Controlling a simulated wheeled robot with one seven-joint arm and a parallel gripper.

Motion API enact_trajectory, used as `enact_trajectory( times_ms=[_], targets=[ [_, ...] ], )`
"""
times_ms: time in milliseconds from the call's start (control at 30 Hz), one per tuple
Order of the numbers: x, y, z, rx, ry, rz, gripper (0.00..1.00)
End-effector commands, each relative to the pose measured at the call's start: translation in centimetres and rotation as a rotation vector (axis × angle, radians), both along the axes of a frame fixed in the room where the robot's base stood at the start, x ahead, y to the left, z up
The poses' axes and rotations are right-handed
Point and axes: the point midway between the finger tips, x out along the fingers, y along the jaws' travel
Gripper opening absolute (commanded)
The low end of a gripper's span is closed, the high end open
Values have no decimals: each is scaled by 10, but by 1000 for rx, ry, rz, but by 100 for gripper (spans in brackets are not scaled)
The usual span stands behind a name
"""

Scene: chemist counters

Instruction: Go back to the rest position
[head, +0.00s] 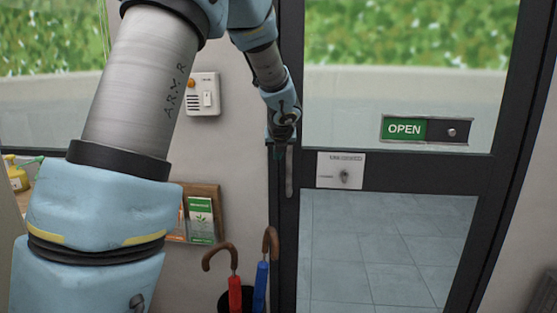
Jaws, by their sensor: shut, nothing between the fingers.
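My arm reaches forward from the left and top of the head view. My gripper (281,152) is at its far end, small and dark, in front of the left frame of the glass door. It is shut and holds nothing that I can see. A grey upright door handle (289,175) shows just below and beside it. I cannot tell whether the gripper touches the handle or the frame.
Left are a wall intercom (202,94), a leaflet rack (209,194), and red (235,294) and blue (261,287) umbrellas in a dark stand. A yellow spray bottle (17,177) stands far left.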

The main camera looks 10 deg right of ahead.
Motion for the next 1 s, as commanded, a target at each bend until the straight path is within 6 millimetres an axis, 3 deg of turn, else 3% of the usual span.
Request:
enact_trajectory(
  times_ms=[300, 467, 567, 767, 1000],
  targets=[
    [-32, 12, 35, -2, -1, 0, 0],
    [-39, 20, 38, -16, 11, 26, 0],
    [-46, 41, 28, -101, 59, 154, 0],
    [-84, 123, -16, -483, 239, 779, 0],
    [-162, 208, -66, -969, 346, 1733, 0]
  ],
)
